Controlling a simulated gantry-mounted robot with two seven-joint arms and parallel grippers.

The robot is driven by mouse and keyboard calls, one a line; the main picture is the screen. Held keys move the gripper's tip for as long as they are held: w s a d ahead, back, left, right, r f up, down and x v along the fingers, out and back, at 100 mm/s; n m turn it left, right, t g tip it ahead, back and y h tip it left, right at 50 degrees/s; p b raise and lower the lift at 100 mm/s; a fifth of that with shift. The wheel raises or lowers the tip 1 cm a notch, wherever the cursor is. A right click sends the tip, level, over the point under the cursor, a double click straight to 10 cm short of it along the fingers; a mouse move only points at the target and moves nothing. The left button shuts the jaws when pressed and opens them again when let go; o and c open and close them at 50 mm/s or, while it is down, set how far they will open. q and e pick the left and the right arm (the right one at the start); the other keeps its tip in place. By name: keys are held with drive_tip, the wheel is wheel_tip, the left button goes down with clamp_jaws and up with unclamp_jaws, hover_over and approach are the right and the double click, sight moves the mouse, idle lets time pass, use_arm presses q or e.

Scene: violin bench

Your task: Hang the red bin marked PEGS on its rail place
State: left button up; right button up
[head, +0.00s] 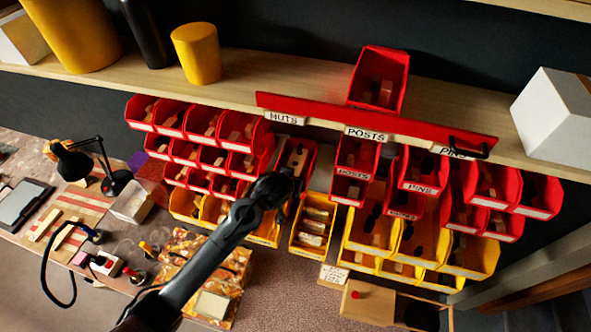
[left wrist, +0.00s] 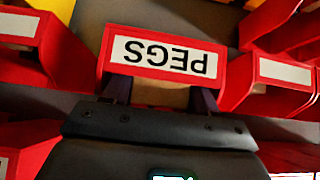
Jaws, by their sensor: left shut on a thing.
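The red bin marked PEGS (left wrist: 165,55) fills the middle of the left wrist view, its white label upside down there. In the head view the same bin (head: 303,150), with pale pieces inside, is in the gap between the left block of red bins and the POSTS column. My left gripper (head: 288,188) is shut on its front; the dark fingers (left wrist: 160,92) show just below the label in the left wrist view. Whether the bin touches the rail behind it is hidden. My right gripper is not in view.
Red bins (head: 205,122) crowd close on the left, POSTS bins (head: 352,170) on the right, and a yellow bin (head: 313,222) below. A red labelled strip (head: 330,112) edges the shelf above. Another red bin (head: 379,78) stands on the shelf. The bench (head: 290,300) lies below.

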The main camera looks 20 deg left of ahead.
sight(296, 166)
use_arm(q)
drive_tip(key=shift+w+r, duration=0.1)
drive_tip(key=shift+w, duration=0.4)
drive_tip(key=shift+w, duration=0.65)
idle(0.7)
drive_tip(key=shift+w+a, duration=0.1)
drive_tip(key=shift+w, duration=0.2)
drive_tip(key=shift+f, duration=0.4)
idle(0.6)
drive_tip(key=shift+f+b, duration=0.5)
drive_tip(key=shift+f, duration=0.05)
